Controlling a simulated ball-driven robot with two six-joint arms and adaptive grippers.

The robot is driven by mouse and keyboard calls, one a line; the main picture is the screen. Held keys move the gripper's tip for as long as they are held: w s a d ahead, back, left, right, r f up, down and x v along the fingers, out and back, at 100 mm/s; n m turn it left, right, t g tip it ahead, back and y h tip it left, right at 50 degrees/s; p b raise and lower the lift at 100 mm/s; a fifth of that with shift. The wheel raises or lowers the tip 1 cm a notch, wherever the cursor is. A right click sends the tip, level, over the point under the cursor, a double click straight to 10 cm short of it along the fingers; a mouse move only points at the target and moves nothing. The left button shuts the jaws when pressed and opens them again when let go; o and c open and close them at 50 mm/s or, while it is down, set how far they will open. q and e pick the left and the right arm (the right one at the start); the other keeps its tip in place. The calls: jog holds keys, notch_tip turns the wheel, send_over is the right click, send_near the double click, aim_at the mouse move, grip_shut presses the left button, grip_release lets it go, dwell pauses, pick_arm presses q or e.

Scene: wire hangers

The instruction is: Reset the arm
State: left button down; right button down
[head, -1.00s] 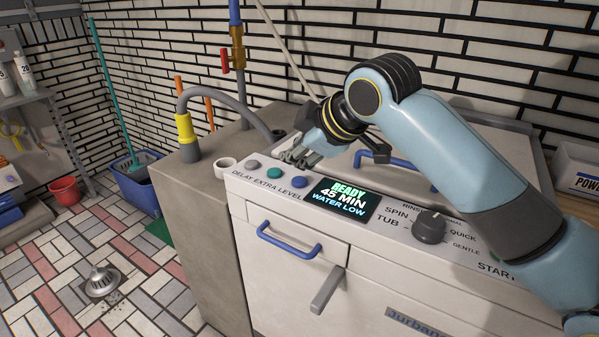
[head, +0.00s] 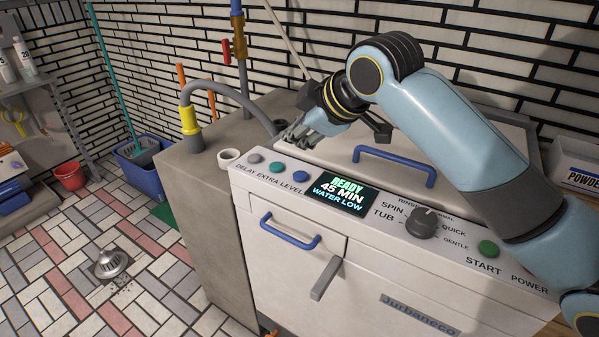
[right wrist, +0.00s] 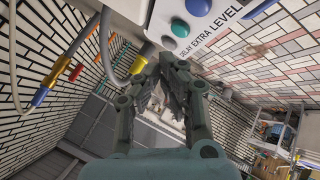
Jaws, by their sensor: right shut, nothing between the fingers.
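My right arm comes in from the right of the head view and reaches over the top of a white washing machine (head: 290,290). My right gripper (head: 287,137) is shut and empty. It is above the back left part of the machine's top, behind the row of buttons. In the right wrist view the gripper's fingers (right wrist: 172,75) are together, with the control panel (right wrist: 215,20) beyond them. My left gripper is not in the head view.
The display (head: 341,195) reads READY, 45 MIN, WATER LOW. A blue lid handle (head: 395,158) lies below my forearm. A grey hose (head: 232,92) and brass valve (head: 238,45) stand left of the gripper. A blue bucket (head: 140,178) and red bucket (head: 69,176) are on the floor.

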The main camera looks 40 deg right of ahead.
jog(key=s+a+f+m+g+h, duration=0.1)
jog(key=s+f+m+g, duration=0.3)
jog(key=s, duration=0.9)
jog(key=s+a+f+m+g+h, duration=0.15)
jog(key=s+f+m, duration=0.35)
jog(key=s, duration=0.9)
notch_tip(320, 180, down, 27)
jog(key=s+d+g+b, duration=0.1)
jog(key=d+g, duration=0.1)
jog(key=d, duration=0.1)
jog(key=s+f+y+b, duration=0.1)
jog(key=s+f, duration=1.5)
jog(key=s, duration=0.2)
jog(key=shift+s+d+f+g, duration=0.25)
jog(key=shift+s+f+g, duration=0.05)
jog(key=shift+f+g, duration=0.1)
